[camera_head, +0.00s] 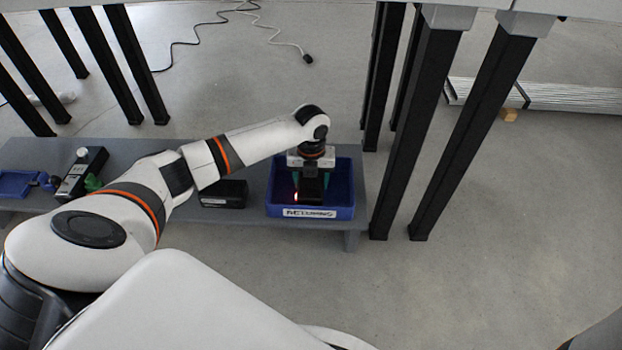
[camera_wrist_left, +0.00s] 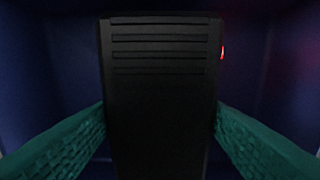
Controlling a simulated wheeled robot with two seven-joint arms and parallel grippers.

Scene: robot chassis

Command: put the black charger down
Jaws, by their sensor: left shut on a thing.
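The black charger (camera_wrist_left: 160,90) fills the middle of the left wrist view, with ridges across its upper part and a small red light at its upper right edge. My left gripper (camera_head: 312,186) points down into a blue bin (camera_head: 318,212) in the head view. Its green fingers (camera_wrist_left: 160,135) are shut on the charger from both sides. The charger also shows in the head view (camera_head: 311,188), inside the bin's walls. Whether it touches the bin's floor is hidden. My right gripper is not in view.
The bin stands at the right end of a low grey bench (camera_head: 258,172). A black box (camera_head: 223,194) lies left of the bin. Further left are a black-and-white device (camera_head: 82,174) and a blue tray (camera_head: 14,184). Black table legs (camera_head: 436,130) stand close to the right.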

